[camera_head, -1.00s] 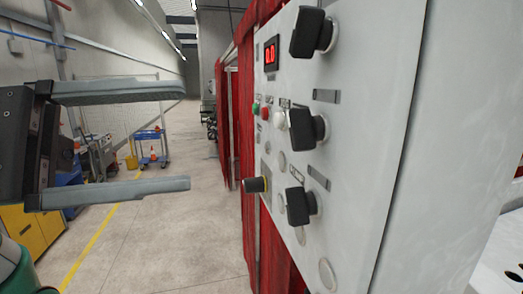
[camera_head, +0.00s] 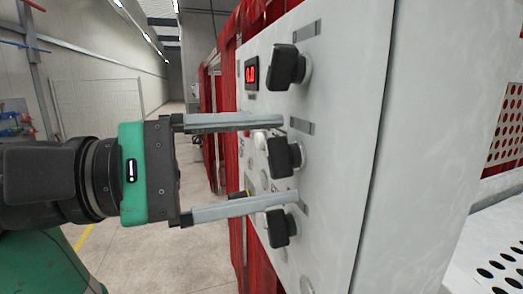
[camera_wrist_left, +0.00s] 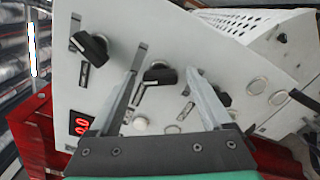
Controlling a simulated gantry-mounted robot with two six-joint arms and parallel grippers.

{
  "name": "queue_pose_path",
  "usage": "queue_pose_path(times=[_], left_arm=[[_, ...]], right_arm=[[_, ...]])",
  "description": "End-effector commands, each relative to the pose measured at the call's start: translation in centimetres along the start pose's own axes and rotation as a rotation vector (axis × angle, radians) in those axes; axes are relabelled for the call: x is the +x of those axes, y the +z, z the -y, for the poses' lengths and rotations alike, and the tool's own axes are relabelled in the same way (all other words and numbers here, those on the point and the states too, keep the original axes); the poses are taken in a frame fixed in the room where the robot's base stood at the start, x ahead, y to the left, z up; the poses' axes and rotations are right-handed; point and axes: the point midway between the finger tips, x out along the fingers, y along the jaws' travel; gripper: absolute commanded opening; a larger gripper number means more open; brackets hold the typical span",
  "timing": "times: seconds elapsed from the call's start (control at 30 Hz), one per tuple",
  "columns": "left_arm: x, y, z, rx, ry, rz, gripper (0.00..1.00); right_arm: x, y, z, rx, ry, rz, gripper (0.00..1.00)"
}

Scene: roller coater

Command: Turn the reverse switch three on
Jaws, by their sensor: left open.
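The white control panel (camera_head: 345,130) carries three black rotary switches in a column: upper (camera_head: 286,66), middle (camera_head: 284,157) and lower (camera_head: 279,227). They also show in the left wrist view as left (camera_wrist_left: 90,46), middle (camera_wrist_left: 160,75) and right (camera_wrist_left: 222,97). I cannot read which one is labelled reverse switch three. My left gripper (camera_head: 290,159) is open. Its fingers reach to the panel above and below the middle switch, with the switch between them; I cannot tell if they touch it. The lower finger partly covers the top of the lower switch. My right gripper is not in view.
A red digital display (camera_head: 251,73) sits beside the upper switch. Red curtains (camera_head: 229,130) hang beyond the panel. A perforated white part (camera_wrist_left: 284,37) stands past the panel edge.

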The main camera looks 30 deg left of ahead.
Motion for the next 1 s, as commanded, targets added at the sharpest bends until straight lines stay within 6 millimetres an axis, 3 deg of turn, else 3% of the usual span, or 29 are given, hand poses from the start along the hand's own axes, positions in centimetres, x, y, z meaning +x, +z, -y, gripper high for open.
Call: queue_pose_path(times=[0.17,0.6,1.0], left_arm=[[-0.01,-0.01,0.01,0.0,0.0,0.0,0.81],[-0.05,0.02,0.01,0.0,0.0,0.001,0.01],[-0.05,0.04,0.01,0.056,0.0,0.002,0.0]], right_arm=[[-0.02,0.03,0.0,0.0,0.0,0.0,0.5],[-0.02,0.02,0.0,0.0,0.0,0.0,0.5],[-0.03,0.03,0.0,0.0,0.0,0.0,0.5]])
